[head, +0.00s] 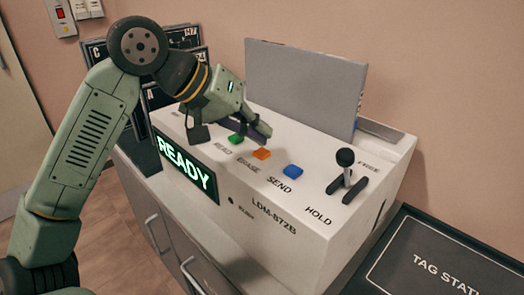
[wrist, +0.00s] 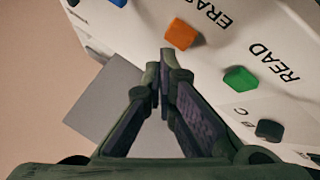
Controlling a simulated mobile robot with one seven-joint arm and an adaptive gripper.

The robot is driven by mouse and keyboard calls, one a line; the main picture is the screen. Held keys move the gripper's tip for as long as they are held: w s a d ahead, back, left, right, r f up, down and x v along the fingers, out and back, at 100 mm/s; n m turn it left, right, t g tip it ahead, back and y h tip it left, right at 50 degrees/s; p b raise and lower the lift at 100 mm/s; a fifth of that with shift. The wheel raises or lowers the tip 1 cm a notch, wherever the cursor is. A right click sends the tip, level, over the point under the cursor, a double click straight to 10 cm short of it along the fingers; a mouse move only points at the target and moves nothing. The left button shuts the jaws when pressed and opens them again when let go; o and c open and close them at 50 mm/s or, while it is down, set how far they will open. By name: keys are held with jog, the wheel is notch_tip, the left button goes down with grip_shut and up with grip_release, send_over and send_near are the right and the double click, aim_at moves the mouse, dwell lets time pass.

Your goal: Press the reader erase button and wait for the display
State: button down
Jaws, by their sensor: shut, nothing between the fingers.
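The reader (head: 255,215) is a white box on a cabinet, with a row of coloured buttons on its sloped top. The erase button (head: 261,154) is orange, with the label ERASE below it; in the wrist view it shows (wrist: 180,34) just ahead and right of the fingertips. My gripper (head: 263,135) is shut and empty, close above and behind the orange button; I see a gap between fingertips and button in the wrist view. The display (head: 187,170) on the front face is lit and reads READY in green.
The green READ button (head: 236,138) and blue SEND button (head: 293,171) flank the orange one. A black lever (head: 345,170) stands at HOLD on the right. A grey panel (head: 305,85) rises behind the buttons. A dark tag station mat (head: 440,260) lies at lower right.

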aim_at(259, 149)
jog(key=shift+f+b, duration=0.4)
jog(key=shift+f+b, duration=0.55)
dwell(0.6)
jog(key=shift+r, duration=0.1)
jog(key=shift+r+p, duration=0.5)
jog(key=shift+r, duration=0.4)
jog(key=shift+r+p, duration=1.55)
jog(key=shift+r, duration=0.95)
